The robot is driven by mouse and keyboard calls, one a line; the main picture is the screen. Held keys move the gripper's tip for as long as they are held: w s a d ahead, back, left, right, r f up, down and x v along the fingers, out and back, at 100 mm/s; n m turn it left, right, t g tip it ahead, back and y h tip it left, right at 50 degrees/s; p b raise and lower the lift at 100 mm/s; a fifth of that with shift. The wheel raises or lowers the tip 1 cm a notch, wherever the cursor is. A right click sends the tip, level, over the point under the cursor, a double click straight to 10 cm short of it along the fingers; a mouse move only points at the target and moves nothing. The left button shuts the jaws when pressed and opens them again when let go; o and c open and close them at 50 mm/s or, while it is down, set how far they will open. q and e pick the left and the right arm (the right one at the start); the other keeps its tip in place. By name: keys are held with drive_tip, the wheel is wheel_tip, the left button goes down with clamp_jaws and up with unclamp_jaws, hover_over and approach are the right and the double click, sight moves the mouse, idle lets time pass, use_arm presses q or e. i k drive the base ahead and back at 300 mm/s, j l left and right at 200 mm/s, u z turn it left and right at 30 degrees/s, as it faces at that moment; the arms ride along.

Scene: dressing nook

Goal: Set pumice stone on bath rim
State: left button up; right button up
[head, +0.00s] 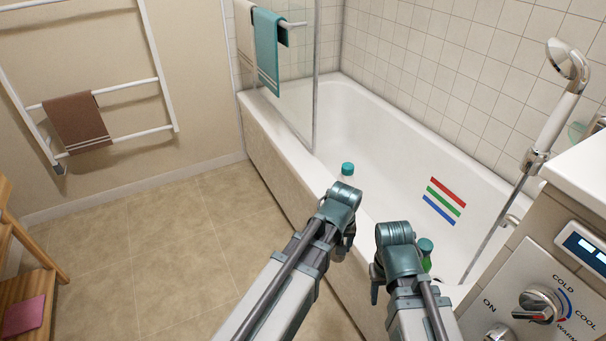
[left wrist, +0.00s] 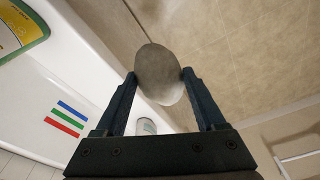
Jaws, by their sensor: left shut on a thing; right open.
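The pumice stone (left wrist: 160,72) is a grey, rounded stone held between the two fingers of my left gripper (left wrist: 158,85) in the left wrist view. My left gripper (head: 343,243) is over the near side of the bath, by the bath rim (head: 283,143). The rim is a white ledge running along the tub's near side; in the left wrist view, the white bath lies left of the stone. My right gripper (head: 377,283) is open and empty, to the right of the left one.
A clear bottle with a teal cap (head: 347,169) stands just beyond my left gripper. A green bottle with a teal cap (head: 426,247) stands beside my right gripper. A glass screen (head: 299,75) with towels rises at the rim's far end. The rim between screen and first bottle looks clear.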

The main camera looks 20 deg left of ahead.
sight(369, 240)
drive_tip(key=j+z, duration=0.25)
drive_tip(key=z, duration=0.15)
drive_tip(key=k+j+z, duration=0.15)
drive_tip(key=z, duration=0.3)
drive_tip(key=j, duration=0.1)
